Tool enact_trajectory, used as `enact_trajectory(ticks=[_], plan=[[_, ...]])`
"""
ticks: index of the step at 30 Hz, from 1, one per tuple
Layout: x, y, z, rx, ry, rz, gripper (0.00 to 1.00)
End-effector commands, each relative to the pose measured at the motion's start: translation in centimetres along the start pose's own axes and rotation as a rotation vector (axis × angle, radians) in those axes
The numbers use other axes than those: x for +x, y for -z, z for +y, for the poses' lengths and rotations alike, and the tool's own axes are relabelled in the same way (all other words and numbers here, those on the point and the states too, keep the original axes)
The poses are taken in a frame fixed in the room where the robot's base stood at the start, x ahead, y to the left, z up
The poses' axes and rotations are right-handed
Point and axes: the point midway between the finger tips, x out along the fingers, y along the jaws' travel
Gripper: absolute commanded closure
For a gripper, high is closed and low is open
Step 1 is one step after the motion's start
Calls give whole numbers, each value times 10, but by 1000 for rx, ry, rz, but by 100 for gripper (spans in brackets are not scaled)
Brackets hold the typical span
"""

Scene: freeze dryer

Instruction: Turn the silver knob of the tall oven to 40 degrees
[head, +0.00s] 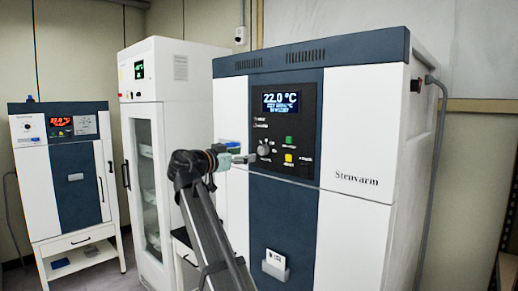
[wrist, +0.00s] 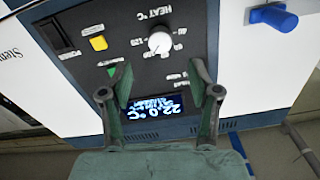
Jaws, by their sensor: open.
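The tall oven (head: 350,140), marked "Stenvarm", is white and dark blue with a black control panel. Its display (head: 281,102) reads 22.0 °C. The silver knob (head: 264,149) sits on that panel below the display, and in the wrist view the knob (wrist: 160,42) shows beside a "HEAT °C" scale, upside down. My gripper (head: 243,157) is just left of the knob in the head view. In the wrist view my gripper (wrist: 157,88) has its fingers spread and empty, facing the panel, with the knob beyond the fingertips and not between them.
A green button (head: 289,141) and a yellow button (head: 289,158) are right of the knob. A blue handle (wrist: 272,17) sticks out from the white front. A white glass-door cabinet (head: 150,180) and a smaller oven (head: 75,175) stand to the left.

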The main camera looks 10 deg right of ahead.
Motion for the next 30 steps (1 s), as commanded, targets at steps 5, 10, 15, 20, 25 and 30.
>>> enact_trajectory(ticks=[5, 10, 15, 20, 25, 30], plan=[[37, 3, -1, -2, -3, 0, 38], [62, 2, -1, 0, -2, 0, 38], [76, 1, 0, 0, -1, 0, 38], [80, 0, 0, 0, 0, 0, 38], [80, 0, 0, 0, 0, 0, 38], [80, 0, 0, 0, 0, 0, 81]])
